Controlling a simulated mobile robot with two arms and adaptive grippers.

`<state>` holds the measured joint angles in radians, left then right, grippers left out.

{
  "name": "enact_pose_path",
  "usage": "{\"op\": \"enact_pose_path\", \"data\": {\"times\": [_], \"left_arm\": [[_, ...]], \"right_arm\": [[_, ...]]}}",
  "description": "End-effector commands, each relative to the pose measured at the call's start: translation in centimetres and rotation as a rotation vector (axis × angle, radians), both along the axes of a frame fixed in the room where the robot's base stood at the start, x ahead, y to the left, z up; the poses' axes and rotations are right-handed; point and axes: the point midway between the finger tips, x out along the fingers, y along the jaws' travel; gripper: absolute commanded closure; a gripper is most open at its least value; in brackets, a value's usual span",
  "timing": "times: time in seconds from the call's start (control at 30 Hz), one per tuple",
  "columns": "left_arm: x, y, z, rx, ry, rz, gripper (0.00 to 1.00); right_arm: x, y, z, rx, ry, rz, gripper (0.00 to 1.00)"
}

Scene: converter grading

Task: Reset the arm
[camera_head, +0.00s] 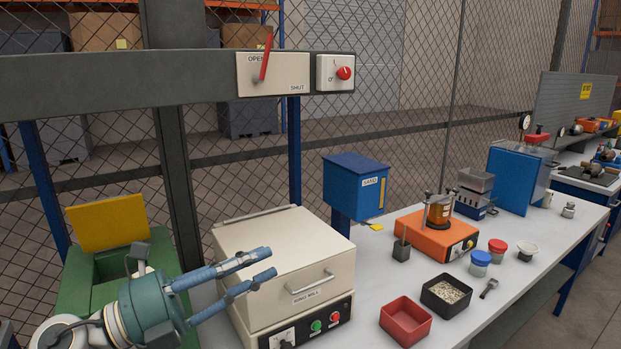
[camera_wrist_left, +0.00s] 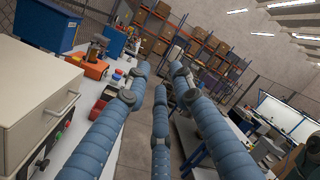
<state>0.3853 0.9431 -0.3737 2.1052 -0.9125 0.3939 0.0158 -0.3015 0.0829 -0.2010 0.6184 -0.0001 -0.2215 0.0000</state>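My left gripper (camera_head: 266,263) comes in from the lower left in the head view, with a teal body and blue fingers reaching right. Its fingers are apart and nothing is between them. It is in front of the cream ring mill (camera_head: 285,257), seeming to hang above or before its lid; the exact gap cannot be told. In the left wrist view the blue fingers of the left gripper (camera_wrist_left: 160,85) stretch forward, spread and empty. My right gripper shows in neither view.
A grey beam carries a red lever (camera_head: 266,58) and a red-knob switch (camera_head: 343,73). A green machine (camera_head: 75,285) stands left.

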Motion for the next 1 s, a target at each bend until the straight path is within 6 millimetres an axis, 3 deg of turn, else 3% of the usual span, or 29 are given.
{"op": "enact_pose_path", "data": {"times": [0.1,0.17,0.27,0.37,0.43,0.57,0.7,0.8,1.0], "left_arm": [[2.0,2.0,0.8,-0.37,0.171,0.158,0.77],[3.3,4.2,-0.2,-0.535,0.277,0.261,0.77],[4.7,8.4,-4.6,-0.779,0.483,0.456,0.77],[4.5,12.2,-11.3,-0.968,0.707,0.664,0.77],[3.2,13.9,-16.2,-1.061,0.856,0.797,0.77],[-1.2,15.6,-25.0,-1.176,1.124,1.029,0.77],[-7.6,15.6,-32.7,-1.234,1.392,1.25,0.77],[-12.0,15.0,-36.2,-1.242,1.543,1.37,0.77],[-19.5,13.2,-40.4,-1.223,1.782,1.546,0.77]], "right_arm": [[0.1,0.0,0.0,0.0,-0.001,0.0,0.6],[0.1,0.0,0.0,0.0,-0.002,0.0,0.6],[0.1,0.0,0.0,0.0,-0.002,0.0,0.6],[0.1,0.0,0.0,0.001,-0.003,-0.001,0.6],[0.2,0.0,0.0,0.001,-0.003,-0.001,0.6],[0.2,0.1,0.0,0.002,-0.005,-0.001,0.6],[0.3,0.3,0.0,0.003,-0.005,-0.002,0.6],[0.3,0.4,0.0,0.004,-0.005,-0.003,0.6],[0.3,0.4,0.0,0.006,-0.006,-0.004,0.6]]}}
